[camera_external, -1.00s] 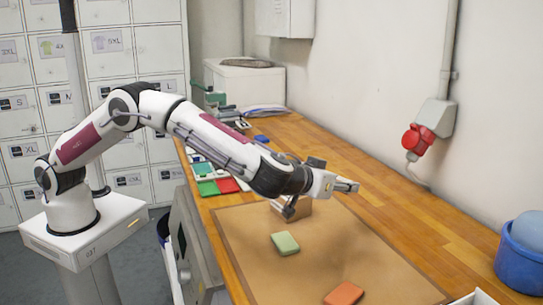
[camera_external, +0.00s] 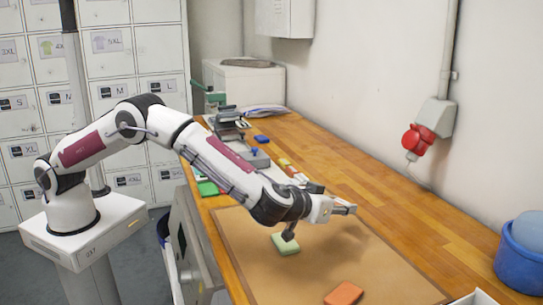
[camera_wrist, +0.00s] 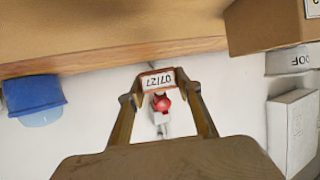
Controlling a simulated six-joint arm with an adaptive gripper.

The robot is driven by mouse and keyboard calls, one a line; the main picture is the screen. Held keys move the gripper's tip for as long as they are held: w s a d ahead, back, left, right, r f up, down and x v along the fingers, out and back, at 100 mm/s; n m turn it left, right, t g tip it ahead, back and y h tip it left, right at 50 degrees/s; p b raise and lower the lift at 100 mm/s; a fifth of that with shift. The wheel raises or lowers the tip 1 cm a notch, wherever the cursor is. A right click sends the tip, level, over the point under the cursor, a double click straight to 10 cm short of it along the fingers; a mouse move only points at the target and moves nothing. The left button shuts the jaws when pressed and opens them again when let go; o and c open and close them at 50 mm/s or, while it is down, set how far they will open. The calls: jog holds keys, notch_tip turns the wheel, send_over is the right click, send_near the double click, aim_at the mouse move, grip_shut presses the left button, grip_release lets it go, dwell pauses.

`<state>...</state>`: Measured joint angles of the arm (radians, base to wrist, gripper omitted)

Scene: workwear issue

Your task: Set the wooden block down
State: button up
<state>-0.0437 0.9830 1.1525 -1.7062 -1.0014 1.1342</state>
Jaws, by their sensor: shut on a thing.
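In the wrist view, my gripper (camera_wrist: 159,97) is shut on a small brown-edged piece with a white label reading 07/27, which I take to be the wooden block (camera_wrist: 136,83). It sits between the fingertips. In the external view, my gripper (camera_external: 346,208) points sideways toward the wall, above the brown mat (camera_external: 395,272). The block cannot be made out there, and the gap under it is hard to judge.
On the mat lie a green block (camera_external: 280,247), just below my wrist, and an orange block (camera_external: 344,293). A blue tub (camera_external: 520,262) stands at the right. A brown box (camera_wrist: 272,25) shows in the wrist view. The mat's right part is clear.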

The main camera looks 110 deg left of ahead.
aim_at(336, 234)
jog(key=shift+f, duration=1.85)
jog(key=shift+f, duration=0.6)
jog(key=o, duration=0.9)
jog(key=shift+f, duration=0.1)
jog(key=shift+r, duration=0.45)
jog(key=shift+s+d+r, duration=0.1)
jog(key=shift+d+r, duration=0.1)
jog(key=shift+r, duration=0.1)
jog(key=v, duration=1.1)
jog(key=shift+s+d+r, duration=0.1)
jog(key=shift+d, duration=0.15)
